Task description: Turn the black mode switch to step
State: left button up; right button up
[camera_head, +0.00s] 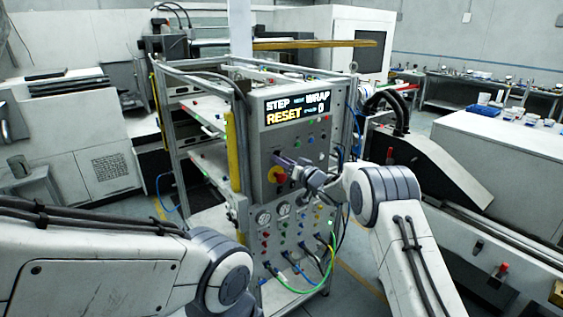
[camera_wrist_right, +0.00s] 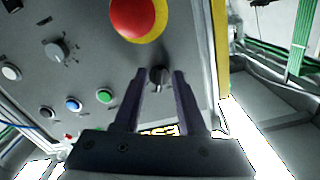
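The black mode switch (camera_wrist_right: 158,77) is a small round knob on the grey panel, seen in the right wrist view. My right gripper (camera_wrist_right: 159,73) is open, with one dark finger on each side of the knob near the tips. I see a gap on both sides; how deep the fingers reach is unclear. In the head view my right gripper (camera_head: 284,163) is at the panel face and hides the switch. The display (camera_head: 297,107) reads STEP, WRAP and RESET. My left arm comes in from the left; its gripper is not in view.
A red emergency stop on a yellow ring (camera_wrist_right: 138,18) sits close beside the switch. A grey knob (camera_wrist_right: 57,50) and several push buttons (camera_wrist_right: 73,103) share the panel. Gauges (camera_head: 263,217) and hoses (camera_head: 290,283) are on the lower panel.

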jog(key=b+v, duration=0.4)
jog(key=v, duration=0.6)
jog(key=shift+s+d+b, duration=0.15)
jog(key=shift+s+b, duration=0.05)
jog(key=shift+b, duration=0.2)
